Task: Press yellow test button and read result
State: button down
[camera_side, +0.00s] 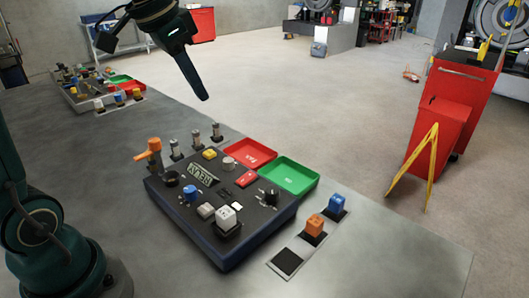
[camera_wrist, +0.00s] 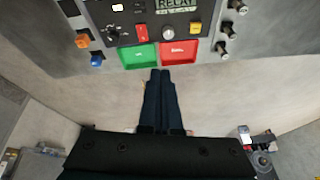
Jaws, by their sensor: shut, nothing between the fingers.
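The yellow button (camera_side: 210,153) sits near the back edge of a dark blue control panel (camera_side: 225,245). It also shows near the top of the wrist view (camera_wrist: 195,28). A plate with raised lettering (camera_side: 203,175) lies in front of it; in the wrist view the plate (camera_wrist: 176,4) seems to read "RELAY" and is cut off by the frame edge. My gripper (camera_side: 204,97) is shut and empty, above and behind the panel, well clear of the button. Its closed fingers (camera_wrist: 160,73) point toward the trays in the wrist view. No test result can be made out.
A red tray (camera_side: 240,156) and a green tray (camera_side: 287,185) adjoin the panel's back. An orange lever (camera_side: 150,148) and several grey posts (camera_side: 196,138) stand along its left. Orange (camera_side: 314,226) and blue (camera_side: 336,204) blocks sit on pads at right. The front table is clear.

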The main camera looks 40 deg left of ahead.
jog(key=n, duration=0.1)
send_over(210, 152)
jog(key=s+d, duration=0.3)
jog(key=s, duration=0.1)
notch_tip(210, 152, down, 2)
jog(key=shift+n+g, duration=0.6)
jog(key=shift+g, duration=0.1)
jog(key=a+f, duration=0.2)
jog(key=a, duration=0.1)
jog(key=shift+w+f, duration=0.15)
jog(key=shift+f, duration=0.15)
jog(key=x, duration=1.3)
jog(key=shift+s+f, duration=0.15)
jog(key=shift+s, duration=0.25)
jog(key=shift+f, duration=0.45)
